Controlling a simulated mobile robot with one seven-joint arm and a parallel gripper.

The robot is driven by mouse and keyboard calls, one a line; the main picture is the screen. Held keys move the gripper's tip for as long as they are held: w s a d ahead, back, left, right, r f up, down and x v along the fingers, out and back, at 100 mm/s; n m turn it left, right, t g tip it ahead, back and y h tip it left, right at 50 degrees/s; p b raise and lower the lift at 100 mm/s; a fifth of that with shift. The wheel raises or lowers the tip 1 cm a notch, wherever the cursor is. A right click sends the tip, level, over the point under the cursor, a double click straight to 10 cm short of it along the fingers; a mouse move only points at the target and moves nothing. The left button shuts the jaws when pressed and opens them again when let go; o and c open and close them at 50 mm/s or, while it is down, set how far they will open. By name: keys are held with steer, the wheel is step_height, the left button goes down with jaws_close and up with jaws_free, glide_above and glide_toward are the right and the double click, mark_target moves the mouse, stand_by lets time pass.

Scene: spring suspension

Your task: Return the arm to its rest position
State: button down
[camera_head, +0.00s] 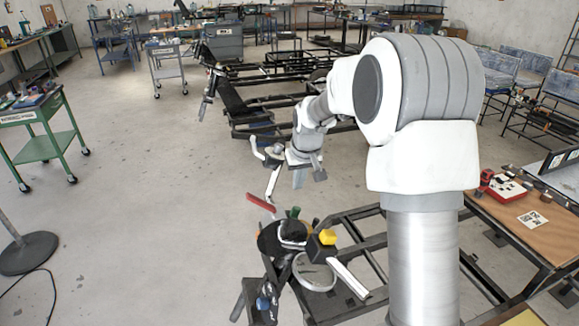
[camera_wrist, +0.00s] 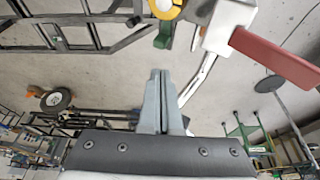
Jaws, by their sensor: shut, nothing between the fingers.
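My arm, white and grey, reaches out over the floor in the head view. My gripper (camera_head: 309,178) hangs from it with its fingers pointing down, above and behind a dark suspension assembly (camera_head: 268,240). In the wrist view my gripper (camera_wrist: 160,73) shows its two grey fingers side by side and closed, with nothing between them. A red bar (camera_head: 261,203) on a pale curved rod is near the gripper in the head view. The red bar (camera_wrist: 277,58) also shows at the right of the wrist view, apart from the fingers.
A yellow-topped part (camera_head: 328,237) and a pale ring (camera_head: 314,272) are on the assembly. A wooden-topped table (camera_head: 520,216) with a red device (camera_head: 503,187) stands at the right. A green cart (camera_head: 48,147) stands at the left. Floor between cart and assembly is clear.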

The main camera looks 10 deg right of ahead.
steer(key=s+r+t, duration=0.1)
steer(key=s+r, duration=1.1)
steer(key=s, duration=0.3)
steer(key=s+r+m, duration=0.1)
steer(key=s, duration=1.8)
steer(key=shift+s+t, duration=0.3)
steer(key=shift+t, duration=0.1)
